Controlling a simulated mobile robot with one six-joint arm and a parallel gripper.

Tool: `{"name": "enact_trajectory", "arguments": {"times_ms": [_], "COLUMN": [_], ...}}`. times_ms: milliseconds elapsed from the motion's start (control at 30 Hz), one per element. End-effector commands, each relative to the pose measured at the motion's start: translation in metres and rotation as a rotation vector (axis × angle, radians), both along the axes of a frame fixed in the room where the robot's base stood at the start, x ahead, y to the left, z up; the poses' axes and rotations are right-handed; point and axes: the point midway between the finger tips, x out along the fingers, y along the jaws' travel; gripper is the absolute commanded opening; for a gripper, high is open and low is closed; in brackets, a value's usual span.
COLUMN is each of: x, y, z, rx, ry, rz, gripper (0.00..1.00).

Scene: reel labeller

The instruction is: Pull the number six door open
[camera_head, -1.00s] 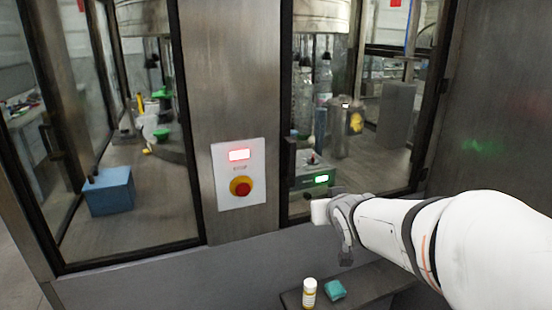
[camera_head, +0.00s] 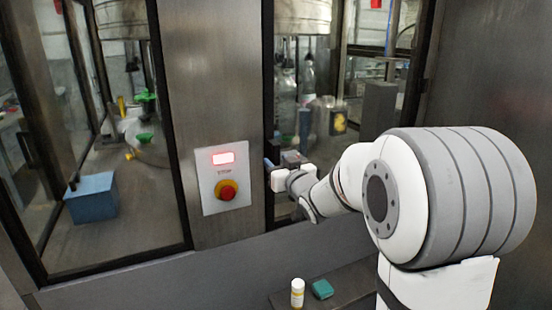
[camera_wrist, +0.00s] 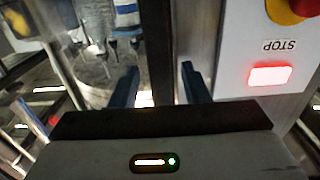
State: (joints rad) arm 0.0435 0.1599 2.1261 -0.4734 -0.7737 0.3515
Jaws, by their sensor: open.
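The glass door (camera_head: 345,150) right of the stop panel has a dark frame; no number six can be read on it. My gripper (camera_head: 270,164) is at this door's left edge, just right of the stop panel, and hides the handle area. In the wrist view my gripper (camera_wrist: 160,76) is open, with two dark blue fingers apart. A dark vertical bar (camera_wrist: 158,45) lies between and beyond the fingers; I cannot tell whether it is the frame or the handle, or whether the fingers touch it.
A white panel with a red stop button (camera_head: 227,190) and lit red display is close beside my gripper. Another glass door (camera_head: 110,190) is at left. A white bottle (camera_head: 297,293) and a green item (camera_head: 322,289) stand on a low ledge below.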

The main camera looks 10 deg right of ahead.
Motion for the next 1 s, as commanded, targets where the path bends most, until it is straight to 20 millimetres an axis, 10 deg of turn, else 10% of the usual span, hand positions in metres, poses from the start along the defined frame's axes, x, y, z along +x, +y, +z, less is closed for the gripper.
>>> {"name": "enact_trajectory", "arguments": {"times_ms": [467, 1000], "x": [0.0146, 0.0144], "y": [0.0041, 0.0041], "z": [-0.0002, -0.0002], "rx": [0.0, 0.0], "ry": [0.0, 0.0], "rz": [-0.001, -0.001], "gripper": [0.42, 0.0]}}
